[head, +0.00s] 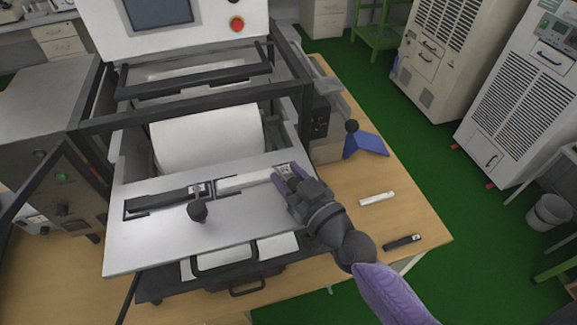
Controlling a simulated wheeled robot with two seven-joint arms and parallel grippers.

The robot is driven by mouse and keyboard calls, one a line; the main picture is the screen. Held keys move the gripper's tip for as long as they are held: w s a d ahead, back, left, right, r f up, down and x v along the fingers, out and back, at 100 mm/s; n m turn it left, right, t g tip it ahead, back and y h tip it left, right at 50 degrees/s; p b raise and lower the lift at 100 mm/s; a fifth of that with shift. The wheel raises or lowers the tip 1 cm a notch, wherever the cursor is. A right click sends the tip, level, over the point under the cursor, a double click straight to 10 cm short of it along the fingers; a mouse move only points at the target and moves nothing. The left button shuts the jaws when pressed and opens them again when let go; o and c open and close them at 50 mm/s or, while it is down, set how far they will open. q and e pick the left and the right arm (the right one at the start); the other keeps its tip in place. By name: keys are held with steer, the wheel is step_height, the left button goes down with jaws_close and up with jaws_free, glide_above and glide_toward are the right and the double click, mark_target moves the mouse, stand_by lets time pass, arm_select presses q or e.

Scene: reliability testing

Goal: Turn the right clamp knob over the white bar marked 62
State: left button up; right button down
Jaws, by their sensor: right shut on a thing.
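The white bar (243,182) lies in a slot on the right part of the tilted metal plate (150,245). A small label shows at its right end; I cannot read the number. My right gripper (289,178) reaches in from the lower right to that end and is shut. The right clamp knob is hidden behind its jaws, which appear to be closed on it. The left clamp knob (197,210) is dark and stands in front of the black bar (165,200) in the left slot. My left gripper is not in view.
A loose white bar (377,199) and a loose black bar (402,242) lie on the wooden table (405,215) at right. A blue folded piece (365,146) is behind them. The machine's dark frame (190,120) rises behind the plate. Dark handles (225,259) are below it.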

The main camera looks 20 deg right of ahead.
steer(key=m+h+p, duration=0.2)
steer(key=h, duration=0.1)
steer(key=shift+d+r+t, duration=0.1)
steer(key=shift+r+t, duration=0.15)
steer(key=shift+t, duration=0.15)
steer(key=shift+w+d+f+m+h+p, duration=0.1)
steer(key=shift+m+h+p, duration=0.3)
steer(key=shift+h+p, duration=0.2)
steer(key=shift+d+f+m+h+p, duration=0.1)
steer(key=shift+m+h+p, duration=0.35)
steer(key=shift+h, duration=0.25)
steer(key=shift+c, duration=1.3)
jaws_free()
steer(key=s+b, duration=0.1)
steer(key=s, duration=0.9)
